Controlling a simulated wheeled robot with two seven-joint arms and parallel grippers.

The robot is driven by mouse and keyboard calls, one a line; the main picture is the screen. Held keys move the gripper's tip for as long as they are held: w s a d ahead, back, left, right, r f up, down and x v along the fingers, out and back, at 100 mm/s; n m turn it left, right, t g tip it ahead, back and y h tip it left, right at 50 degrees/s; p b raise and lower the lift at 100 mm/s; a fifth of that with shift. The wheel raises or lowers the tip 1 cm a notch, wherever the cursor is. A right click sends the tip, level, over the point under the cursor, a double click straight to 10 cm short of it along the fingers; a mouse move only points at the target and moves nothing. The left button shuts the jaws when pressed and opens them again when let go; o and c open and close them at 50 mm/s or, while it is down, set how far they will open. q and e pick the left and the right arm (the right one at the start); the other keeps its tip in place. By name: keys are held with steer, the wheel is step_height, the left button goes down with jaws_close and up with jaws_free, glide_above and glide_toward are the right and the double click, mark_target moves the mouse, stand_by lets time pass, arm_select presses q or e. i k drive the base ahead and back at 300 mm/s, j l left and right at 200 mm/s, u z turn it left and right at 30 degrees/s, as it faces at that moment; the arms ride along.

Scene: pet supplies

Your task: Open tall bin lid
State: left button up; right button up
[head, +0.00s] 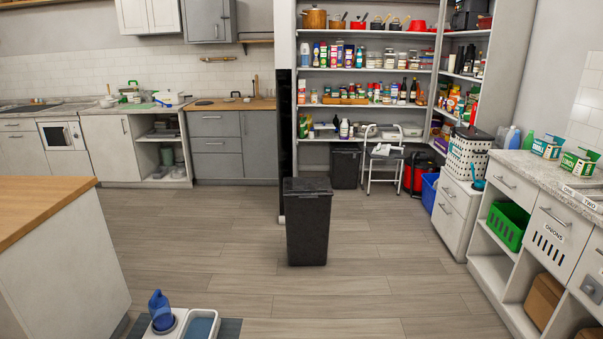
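The tall bin (307,234) is a dark, nearly black upright container standing on the wood floor in the middle of the head view. Its flat dark lid (307,187) lies on top and looks closed. Neither of my grippers shows in the head view, and nothing touches the bin.
A wood-topped island (60,250) stands at the left. A tray with a blue bottle (160,310) lies on the floor at the bottom. A counter (540,178) runs along the right, and pantry shelves (366,103) stand behind the bin. The floor around the bin is clear.

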mark_target(303, 187)
steer(key=i+z, duration=0.1)
steer(key=i, duration=0.65)
steer(key=i+j, duration=0.15)
steer(key=i, duration=0.55)
steer(key=i+j+z, duration=0.15)
steer(key=i, duration=0.6)
